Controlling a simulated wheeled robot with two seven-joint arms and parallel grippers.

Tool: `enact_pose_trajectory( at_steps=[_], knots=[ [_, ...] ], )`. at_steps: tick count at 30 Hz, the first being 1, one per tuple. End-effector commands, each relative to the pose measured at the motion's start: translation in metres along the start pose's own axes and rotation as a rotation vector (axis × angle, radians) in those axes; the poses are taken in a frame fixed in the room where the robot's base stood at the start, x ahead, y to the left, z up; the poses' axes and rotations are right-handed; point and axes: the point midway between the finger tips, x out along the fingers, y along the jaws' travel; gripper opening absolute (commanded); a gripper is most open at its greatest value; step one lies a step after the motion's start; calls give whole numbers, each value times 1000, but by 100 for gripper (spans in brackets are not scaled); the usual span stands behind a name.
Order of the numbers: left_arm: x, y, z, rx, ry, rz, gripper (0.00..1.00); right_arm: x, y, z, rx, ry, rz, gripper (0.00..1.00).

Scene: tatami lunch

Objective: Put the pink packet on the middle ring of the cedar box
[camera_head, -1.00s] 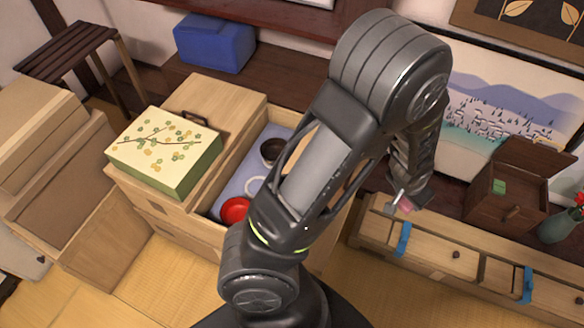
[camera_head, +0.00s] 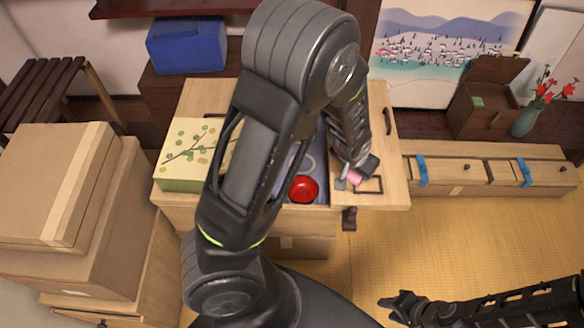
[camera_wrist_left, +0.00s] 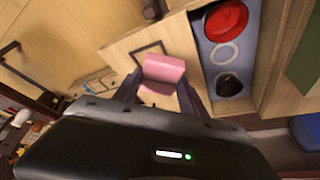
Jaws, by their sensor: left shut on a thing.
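The cedar box shows its pale front (camera_head: 290,222) in the head view. Its blue-lined compartment holds a red bowl (camera_head: 302,189), a white middle ring (camera_head: 307,163) and a dark bowl (camera_wrist_left: 230,85). In the left wrist view the ring (camera_wrist_left: 224,56) lies between the bowls, bare. My left gripper (camera_head: 353,176) is shut on the pink packet (camera_head: 356,179), above the wooden panel right of the compartment. The packet (camera_wrist_left: 163,72) sits between the fingers in the wrist view. My left arm hides part of the compartment in the head view. My right gripper (camera_head: 390,309) looks open and empty over the tatami.
A green-sided floral box (camera_head: 185,160) stands on the left panel. A blue box (camera_head: 187,45) stands behind. Cardboard boxes (camera_head: 60,190) are stacked at left. A long wooden chest (camera_head: 490,175) with blue straps lies at right. The tatami (camera_head: 480,240) in front is clear.

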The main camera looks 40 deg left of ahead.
Motion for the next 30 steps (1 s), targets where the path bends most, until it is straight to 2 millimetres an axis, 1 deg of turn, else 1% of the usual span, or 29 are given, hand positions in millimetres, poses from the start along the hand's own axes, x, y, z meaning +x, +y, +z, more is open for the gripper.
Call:
enact_pose_trajectory(
  at_steps=[8, 11, 14, 16, 17, 20, 21, 23, 24, 26, 27, 30],
  knots=[
    [0, 0, 0, 0, 0, 0, 11, 0, 0, 0, 0, 1, 0, 32],
    [4, -3, 0, -8, 0, -3, 11, 4, 2, 0, 0, 1, 0, 32],
    [18, -12, -2, -37, 0, -14, 11, 16, 6, 0, 0, 0, 0, 32],
    [34, -25, -4, -76, -1, -28, 11, 29, 12, 0, 0, 0, 0, 32],
    [42, -32, -5, -97, -2, -36, 11, 37, 14, 0, 0, 0, 0, 32],
    [73, -63, -9, -185, -3, -70, 11, 65, 25, 0, -1, 0, 0, 32],
    [86, -78, -10, -225, -3, -86, 11, 77, 30, 1, -1, 0, 1, 32],
    [105, -102, -12, -290, -3, -112, 11, 95, 37, 1, -1, 0, 1, 32],
    [116, -118, -13, -333, -3, -129, 11, 106, 42, 1, -1, 0, 1, 32],
    [131, -142, -14, -393, -3, -154, 11, 122, 48, 1, -1, 0, 1, 32],
    [139, -158, -13, -431, -2, -171, 11, 131, 52, 1, -1, 0, 1, 32],
    [156, -191, -12, -510, -1, -208, 11, 150, 59, 1, -2, 0, 1, 32]
  ],
)
